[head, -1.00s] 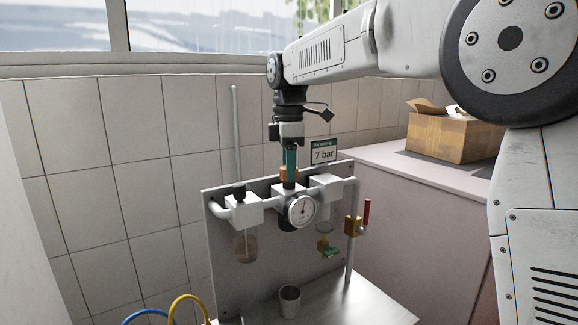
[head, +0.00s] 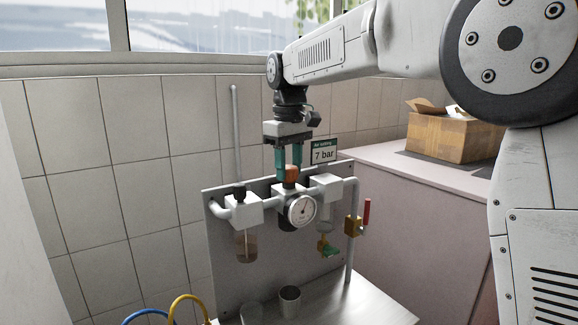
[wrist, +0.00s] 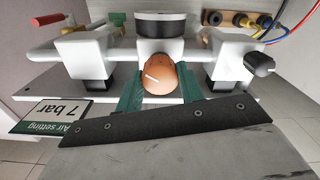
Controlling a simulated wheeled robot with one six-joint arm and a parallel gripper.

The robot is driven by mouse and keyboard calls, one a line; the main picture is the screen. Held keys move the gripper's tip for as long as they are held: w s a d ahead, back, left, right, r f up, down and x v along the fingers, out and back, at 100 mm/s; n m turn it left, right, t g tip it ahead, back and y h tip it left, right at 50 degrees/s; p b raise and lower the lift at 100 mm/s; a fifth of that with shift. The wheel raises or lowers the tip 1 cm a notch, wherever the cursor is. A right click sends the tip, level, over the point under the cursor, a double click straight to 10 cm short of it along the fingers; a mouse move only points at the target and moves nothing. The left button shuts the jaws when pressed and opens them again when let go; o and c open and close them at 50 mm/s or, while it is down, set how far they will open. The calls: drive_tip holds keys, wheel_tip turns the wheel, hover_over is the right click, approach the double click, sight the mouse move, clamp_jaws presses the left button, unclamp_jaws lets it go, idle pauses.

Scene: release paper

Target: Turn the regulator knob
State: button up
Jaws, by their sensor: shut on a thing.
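The regulator knob (head: 291,173) is orange and sits on top of the middle white block, above the round pressure gauge (head: 301,210). In the wrist view the orange knob (wrist: 163,78) shows a white mark line on its top, pointing towards the upper left. My gripper (head: 290,172) comes straight down from above. Its two green fingers stand on either side of the knob and are shut on it. In the wrist view my gripper (wrist: 163,90) shows one green finger at each side of the knob. The gauge's dark needle is visible, but its reading is too small to tell.
A sign reading "Air setting 7 bar" (head: 324,151) stands behind the panel (head: 275,255). A black knob (head: 239,192) tops the left block. A red-handled valve (head: 366,212) is at the right. Metal cups (head: 290,300) stand below. A cardboard box (head: 455,135) is on the counter.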

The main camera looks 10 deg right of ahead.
sight(289, 167)
drive_tip(key=shift+m, duration=1.7)
drive_tip(key=o, duration=1)
drive_tip(key=shift+r, duration=0.1)
wheel_tip(289, 167, up, 8)
drive_tip(key=shift+f, duration=0.15)
